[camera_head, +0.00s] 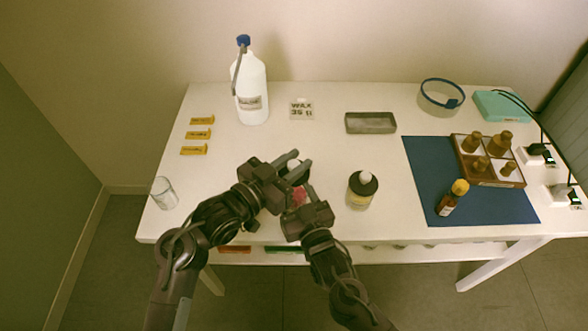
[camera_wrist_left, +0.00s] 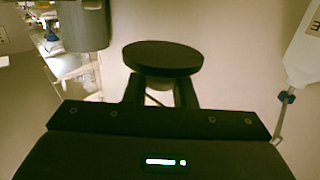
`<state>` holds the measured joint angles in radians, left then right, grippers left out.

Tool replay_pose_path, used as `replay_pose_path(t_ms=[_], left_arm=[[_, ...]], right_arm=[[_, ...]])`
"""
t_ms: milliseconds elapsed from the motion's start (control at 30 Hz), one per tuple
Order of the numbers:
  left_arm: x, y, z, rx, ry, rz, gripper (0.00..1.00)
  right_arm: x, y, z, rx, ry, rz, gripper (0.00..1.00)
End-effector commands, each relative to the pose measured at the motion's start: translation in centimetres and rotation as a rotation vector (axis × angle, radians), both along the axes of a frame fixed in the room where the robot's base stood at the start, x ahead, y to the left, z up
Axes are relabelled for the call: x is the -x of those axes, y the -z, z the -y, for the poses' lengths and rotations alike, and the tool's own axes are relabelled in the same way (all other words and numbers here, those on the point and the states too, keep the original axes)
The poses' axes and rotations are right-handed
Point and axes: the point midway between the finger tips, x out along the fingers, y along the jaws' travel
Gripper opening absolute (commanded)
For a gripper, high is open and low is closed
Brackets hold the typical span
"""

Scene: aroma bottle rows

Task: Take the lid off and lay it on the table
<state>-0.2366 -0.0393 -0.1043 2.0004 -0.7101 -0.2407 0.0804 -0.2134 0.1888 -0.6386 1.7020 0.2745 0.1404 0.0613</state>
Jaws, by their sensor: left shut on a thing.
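My left gripper (camera_head: 294,168) is shut on a lid, above the middle front of the table. In the left wrist view the lid shows as a dark round disc (camera_wrist_left: 163,57) just beyond the fingertips (camera_wrist_left: 160,92), with a paler part between them; no jar shows attached to it. In the head view a small pale part (camera_head: 293,164) shows between the fingers. A container with pink-red contents (camera_head: 298,197) is below and close to it, largely hidden by both grippers. My right gripper (camera_head: 308,205) is beside this container; its jaw gap is hidden.
A jar with dark lid and pale knob (camera_head: 362,190) stands to the right. A white jug (camera_head: 251,95), grey tray (camera_head: 370,123), clear glass (camera_head: 164,193) and blue mat (camera_head: 425,190) with brown bottle (camera_head: 453,198) surround. The table (camera_head: 235,150) is bare left of the grippers.

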Motion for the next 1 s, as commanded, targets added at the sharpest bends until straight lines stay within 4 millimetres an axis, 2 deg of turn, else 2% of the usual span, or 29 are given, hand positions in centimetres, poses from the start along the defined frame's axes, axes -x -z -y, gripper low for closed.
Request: replay_pose_path(t_ms=[100, 333, 367, 533, 833, 1000], left_arm=[[0.0, -0.9, 0.0, -0.001, 0.0, 0.0, 0.0], [0.0, -1.0, 0.0, -0.001, 0.0, -0.001, 0.0], [0.0, -1.0, 0.0, -0.001, 0.0, -0.001, 0.0], [0.0, -1.0, 0.0, -0.001, 0.0, -0.001, 0.0], [0.0, -1.0, 0.0, -0.001, 0.0, -0.001, 0.0], [0.0, -0.8, 0.0, -0.001, 0.0, -0.001, 0.0]], right_arm=[[0.0, -0.1, 0.0, -0.001, 0.0, 0.002, 0.14], [0.0, -0.1, 0.0, -0.001, 0.0, 0.002, 0.14], [0.0, -0.1, 0.0, -0.001, 0.0, 0.002, 0.59], [0.0, -0.1, 0.0, 0.0, 0.0, 0.001, 0.81], [0.2, 0.0, 0.1, 0.0, 0.0, 0.0, 0.81], [2.1, 0.2, 0.8, 0.001, -0.001, -0.003, 0.81]])
